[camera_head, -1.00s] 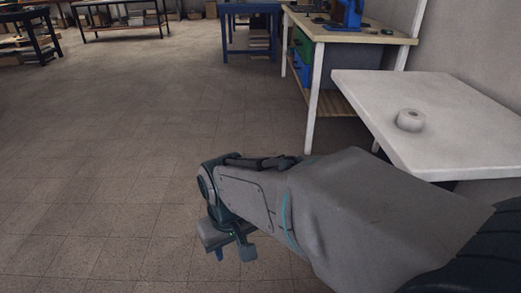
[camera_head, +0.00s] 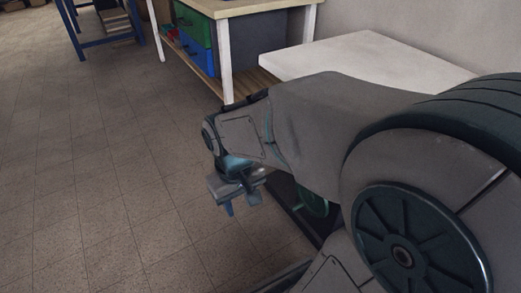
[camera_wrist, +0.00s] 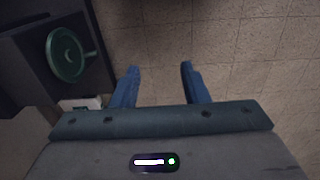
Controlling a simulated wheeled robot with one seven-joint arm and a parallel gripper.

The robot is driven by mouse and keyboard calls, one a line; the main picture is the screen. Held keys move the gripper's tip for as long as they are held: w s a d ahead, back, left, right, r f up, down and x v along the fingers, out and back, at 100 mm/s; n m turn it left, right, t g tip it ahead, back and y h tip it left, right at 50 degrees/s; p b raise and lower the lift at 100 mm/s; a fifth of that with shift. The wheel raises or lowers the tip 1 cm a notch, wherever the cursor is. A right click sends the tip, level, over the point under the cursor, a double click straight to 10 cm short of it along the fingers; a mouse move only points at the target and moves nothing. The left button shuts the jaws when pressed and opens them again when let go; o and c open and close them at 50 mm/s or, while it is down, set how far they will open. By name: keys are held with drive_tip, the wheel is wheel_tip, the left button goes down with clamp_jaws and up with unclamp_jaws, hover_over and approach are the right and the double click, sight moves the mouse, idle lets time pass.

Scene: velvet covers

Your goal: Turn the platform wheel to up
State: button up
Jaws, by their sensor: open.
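A green round wheel (camera_wrist: 66,54) with a small knob on its right side is mounted on a dark unit (camera_wrist: 25,65) at the left of the wrist view. In the head view the wheel (camera_head: 314,199) is partly hidden behind my arm. My gripper (camera_wrist: 159,82) is open and empty, its two blue fingers apart over bare floor, to the right of the wheel and not touching it. In the head view my gripper (camera_head: 240,200) hangs low in front of the dark unit. Any up marking on the wheel cannot be made out.
A white table (camera_head: 375,58) stands behind my arm, partly hidden. A workbench (camera_head: 240,8) with green and blue drawers stands at the back. Open tiled floor (camera_head: 90,180) lies to the left. A small white object (camera_wrist: 80,103) lies below the wheel in the wrist view.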

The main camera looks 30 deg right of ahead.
drive_tip(key=w+d+f+n+g+h+p, duration=0.1)
drive_tip(key=w+d+f+n+g+h, duration=0.1)
drive_tip(key=w+d+f+g+h, duration=0.3)
drive_tip(key=n+t+h+p, duration=0.4)
drive_tip(key=n+t+h, duration=0.2)
drive_tip(key=n+h, duration=0.8)
approach(296, 208)
drive_tip(key=d, duration=0.3)
drive_tip(key=d+n+y+b, duration=0.1)
drive_tip(key=d, duration=0.2)
drive_tip(key=d+n+b, duration=0.1)
drive_tip(key=d, duration=0.2)
drive_tip(key=shift+w+d+y, duration=0.1)
drive_tip(key=shift+w+y, duration=0.2)
drive_tip(key=shift+w, duration=0.1)
drive_tip(key=shift+w+d+r+b, duration=0.15)
drive_tip(key=shift+d+b, duration=0.2)
drive_tip(key=shift+d, duration=0.3)
